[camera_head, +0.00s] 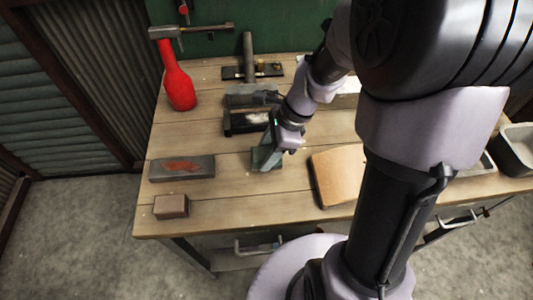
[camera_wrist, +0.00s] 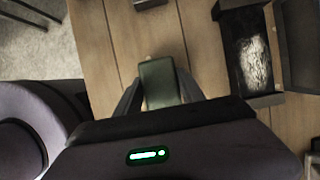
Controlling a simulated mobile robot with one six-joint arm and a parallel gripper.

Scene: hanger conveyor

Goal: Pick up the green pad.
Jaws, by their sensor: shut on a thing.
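The green pad (camera_wrist: 160,84) is a small dark green block. In the wrist view it sits between the two fingers of my gripper (camera_wrist: 158,92), which is shut on it. In the head view the pad (camera_head: 267,158) shows at the middle of the wooden workbench, partly hidden by my gripper (camera_head: 268,150). I cannot tell whether the pad touches the bench top or is just above it.
The workbench (camera_head: 225,205) holds a grey block with a reddish top (camera_head: 182,168), a small brown block (camera_head: 171,206), a tan board (camera_head: 340,175), an open black box (camera_head: 246,121) and a red-handled hammer (camera_head: 178,82). A metal sink (camera_head: 515,150) is at right.

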